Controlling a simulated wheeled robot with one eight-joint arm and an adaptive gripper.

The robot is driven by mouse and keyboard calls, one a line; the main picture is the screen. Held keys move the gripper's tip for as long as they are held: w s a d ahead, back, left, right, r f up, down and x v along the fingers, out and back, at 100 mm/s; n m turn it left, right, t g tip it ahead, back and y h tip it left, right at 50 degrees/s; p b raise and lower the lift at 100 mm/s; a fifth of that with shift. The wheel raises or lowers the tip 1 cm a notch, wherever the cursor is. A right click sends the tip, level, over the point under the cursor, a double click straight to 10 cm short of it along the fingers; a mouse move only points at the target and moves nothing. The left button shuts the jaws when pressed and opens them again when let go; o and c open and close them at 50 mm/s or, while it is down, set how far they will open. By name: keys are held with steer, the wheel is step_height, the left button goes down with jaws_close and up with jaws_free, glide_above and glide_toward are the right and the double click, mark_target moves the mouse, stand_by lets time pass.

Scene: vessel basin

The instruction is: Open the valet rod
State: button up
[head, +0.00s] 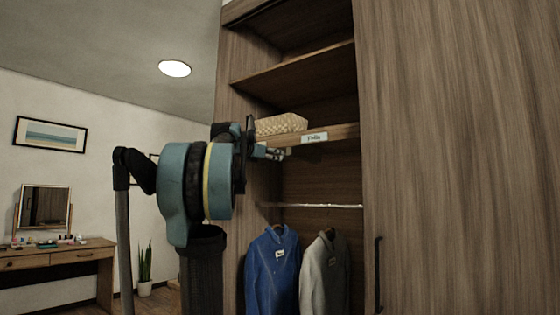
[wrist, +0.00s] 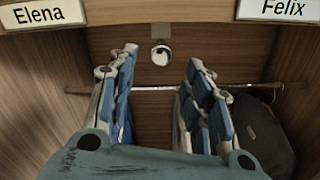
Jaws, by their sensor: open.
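The valet rod shows in the wrist view as a small round silver end (wrist: 161,52) under the shelf, seen nearly end-on. My gripper (wrist: 160,65) is open, with one finger on each side of the silver end in the picture. Nothing is between the fingers that I can see touching them. In the head view my gripper (head: 276,153) is at the shelf's front edge, left of the Felix label. The rod cannot be made out clearly there, and the gap between fingertips and rod end is hard to judge.
A clothes rail (head: 320,206) crosses the wardrobe below, with a blue jacket (head: 272,272) and a grey jacket (head: 325,272) hanging. A woven basket (head: 280,125) sits on the shelf (head: 345,131). A wooden door panel (head: 460,150) stands right.

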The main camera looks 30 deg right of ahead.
steer(key=x, duration=0.7)
steer(key=shift+w+d, duration=0.1)
steer(key=shift+d, duration=0.25)
steer(key=shift+c, duration=0.6)
jaws_close()
